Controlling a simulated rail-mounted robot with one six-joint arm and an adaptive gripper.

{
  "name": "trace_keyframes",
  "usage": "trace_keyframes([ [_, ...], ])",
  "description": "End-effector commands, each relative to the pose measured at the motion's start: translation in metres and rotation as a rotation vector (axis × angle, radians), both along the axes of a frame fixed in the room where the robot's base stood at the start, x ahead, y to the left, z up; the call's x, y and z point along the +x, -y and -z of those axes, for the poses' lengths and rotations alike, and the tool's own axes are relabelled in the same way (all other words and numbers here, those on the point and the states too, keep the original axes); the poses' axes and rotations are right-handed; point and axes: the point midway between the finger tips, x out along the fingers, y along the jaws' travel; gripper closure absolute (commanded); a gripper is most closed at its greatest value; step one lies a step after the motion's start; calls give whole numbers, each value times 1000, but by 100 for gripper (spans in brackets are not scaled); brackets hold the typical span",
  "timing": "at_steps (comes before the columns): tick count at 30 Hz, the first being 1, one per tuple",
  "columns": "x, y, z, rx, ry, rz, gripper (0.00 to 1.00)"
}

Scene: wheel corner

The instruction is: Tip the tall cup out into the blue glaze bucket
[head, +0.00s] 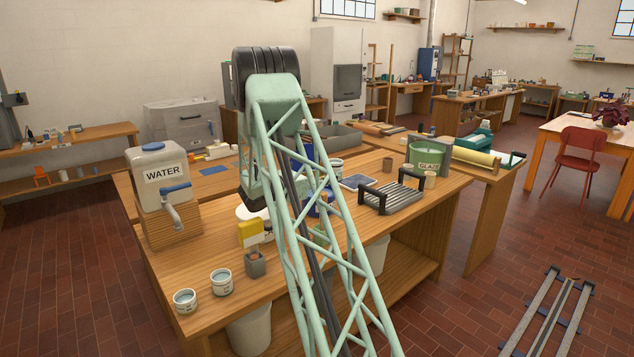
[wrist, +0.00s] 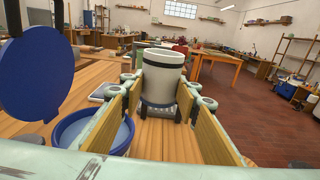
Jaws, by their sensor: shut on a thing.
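My gripper (wrist: 160,100) is shut on the tall cup (wrist: 164,72), a white cup with dark bands, held between its two wood-faced fingers. The cup looks roughly upright in the wrist view; its contents cannot be seen. The blue glaze bucket (wrist: 66,124) is at lower left in the wrist view, beside the left finger, with pale liquid inside. In the head view part of the blue bucket (head: 318,207) shows behind my arm's lattice. My arm hides the gripper, and I cannot make out the cup there.
A water container (head: 160,176) with a tap stands at the bench's left. A green GLAZE container (head: 428,156) stands further right. A blue disc (wrist: 36,75) rises at left in the wrist view.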

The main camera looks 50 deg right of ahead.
Motion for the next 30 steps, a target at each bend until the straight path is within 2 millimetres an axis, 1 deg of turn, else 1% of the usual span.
trace_keyframes([
  [3,-7,9,0,-1,1,10,84],
  [6,-10,12,0,-1,0,13,84],
  [23,-10,13,0,3,-12,14,84],
  [30,-6,14,4,16,-74,14,84],
])
